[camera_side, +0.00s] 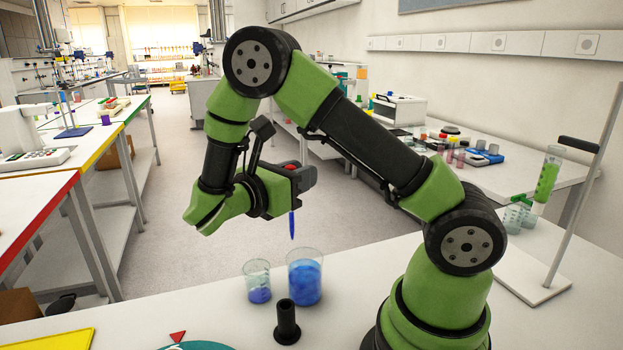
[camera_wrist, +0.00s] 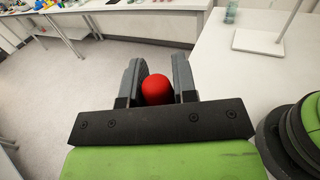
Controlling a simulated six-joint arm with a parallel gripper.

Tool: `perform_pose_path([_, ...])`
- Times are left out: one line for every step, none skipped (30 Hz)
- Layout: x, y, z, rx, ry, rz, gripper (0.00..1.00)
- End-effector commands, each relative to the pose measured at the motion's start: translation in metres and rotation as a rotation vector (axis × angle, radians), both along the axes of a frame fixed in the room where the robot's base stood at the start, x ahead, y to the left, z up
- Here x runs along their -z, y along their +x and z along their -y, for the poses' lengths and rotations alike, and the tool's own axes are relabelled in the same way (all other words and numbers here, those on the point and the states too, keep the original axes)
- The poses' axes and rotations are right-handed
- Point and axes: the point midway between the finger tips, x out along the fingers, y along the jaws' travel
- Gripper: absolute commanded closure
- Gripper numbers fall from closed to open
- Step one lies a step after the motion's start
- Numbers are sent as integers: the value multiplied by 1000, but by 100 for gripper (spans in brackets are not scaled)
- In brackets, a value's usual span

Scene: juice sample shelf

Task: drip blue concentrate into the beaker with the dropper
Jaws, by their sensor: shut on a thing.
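My gripper (camera_side: 301,178) is shut on the dropper, whose red bulb (camera_side: 291,167) shows between the jaws and whose blue tip (camera_side: 292,226) points straight down. The wrist view shows the red bulb (camera_wrist: 157,90) between the two fingers of my gripper (camera_wrist: 159,82). A larger beaker (camera_side: 305,278) with blue liquid stands on the white table, and the dropper tip hangs above it, clear of the rim. A smaller beaker (camera_side: 257,283) with a little blue liquid stands just left of it. The tip is hidden in the wrist view.
A black cylindrical holder (camera_side: 287,322) stands in front of the beakers. A teal disc (camera_side: 197,346) with a red marker and a yellow tray (camera_side: 48,340) lie at the front left. A stand (camera_side: 545,287) with a green tube (camera_side: 547,178) is at the right.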

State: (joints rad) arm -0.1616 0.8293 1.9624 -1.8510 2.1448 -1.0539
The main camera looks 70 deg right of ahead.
Motion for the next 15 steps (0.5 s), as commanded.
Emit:
perform_pose_path([2,15,-6,-83,1,1,83])
perform_pose_path([4,23,-9,-131,1,1,83])
perform_pose_path([5,33,-14,-192,1,0,83])
perform_pose_path([6,41,-17,-234,-1,1,83])
perform_pose_path([7,47,-21,-271,0,0,83])
perform_pose_path([8,54,-25,-313,-1,0,83])
perform_pose_path([8,59,-27,-339,-1,-1,83])
perform_pose_path([9,62,-29,-359,-2,-1,83])
perform_pose_path([10,65,-31,-378,-2,-2,83])
perform_pose_path([11,67,-32,-387,-2,-2,83])
perform_pose_path([13,68,-33,-393,-3,-3,83])
perform_pose_path([15,68,-33,-395,-2,-4,83])
perform_pose_path([17,68,-33,-395,-2,-4,83])
perform_pose_path([19,68,-33,-394,-2,-5,83])
perform_pose_path([22,68,-33,-393,-2,-4,83])
